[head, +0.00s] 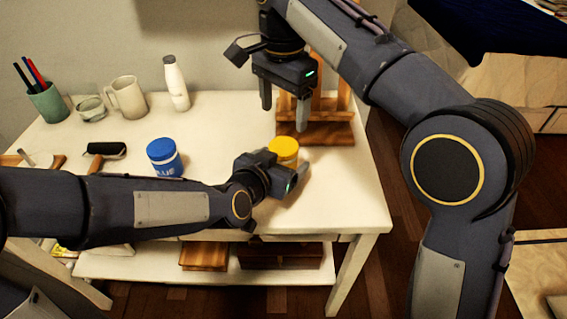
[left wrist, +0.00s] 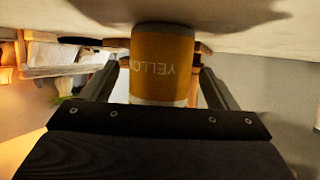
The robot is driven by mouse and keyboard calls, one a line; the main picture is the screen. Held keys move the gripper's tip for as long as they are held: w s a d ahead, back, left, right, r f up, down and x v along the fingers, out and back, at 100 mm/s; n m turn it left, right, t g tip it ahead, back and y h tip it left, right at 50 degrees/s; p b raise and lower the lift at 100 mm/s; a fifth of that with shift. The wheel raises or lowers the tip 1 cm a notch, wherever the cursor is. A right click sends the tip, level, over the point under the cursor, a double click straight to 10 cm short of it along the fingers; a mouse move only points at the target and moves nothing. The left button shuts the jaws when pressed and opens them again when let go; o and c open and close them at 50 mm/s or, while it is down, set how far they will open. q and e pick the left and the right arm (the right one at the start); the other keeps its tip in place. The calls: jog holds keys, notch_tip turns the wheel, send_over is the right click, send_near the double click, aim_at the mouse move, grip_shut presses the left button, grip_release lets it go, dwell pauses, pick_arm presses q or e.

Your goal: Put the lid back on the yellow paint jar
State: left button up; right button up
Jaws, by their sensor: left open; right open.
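The yellow paint jar (head: 284,149) stands on the white table, partly hidden behind my left gripper (head: 283,172). In the left wrist view the jar (left wrist: 161,62) appears upside down, its YELLOW lettering inverted and a pale band at its lower picture edge. My left gripper (left wrist: 158,66) is open, with one finger on each side of the jar. My right gripper (head: 285,112) is open and empty, pointing down above the table behind the jar. I cannot tell whether the yellow top is a lid or paint, and I make out no separate lid.
A blue paint jar (head: 164,158) stands left of the yellow one. A wooden stand (head: 327,132) is behind my right gripper. A white bottle (head: 176,83), a mug (head: 127,97), a pen cup (head: 47,104) and a black-headed brush (head: 100,150) are farther left. The table's right side is clear.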

pick_arm(q)
jog(key=shift+w+d+f, duration=0.2)
jog(key=shift+w+d, duration=0.05)
jog(key=shift+w, duration=0.15)
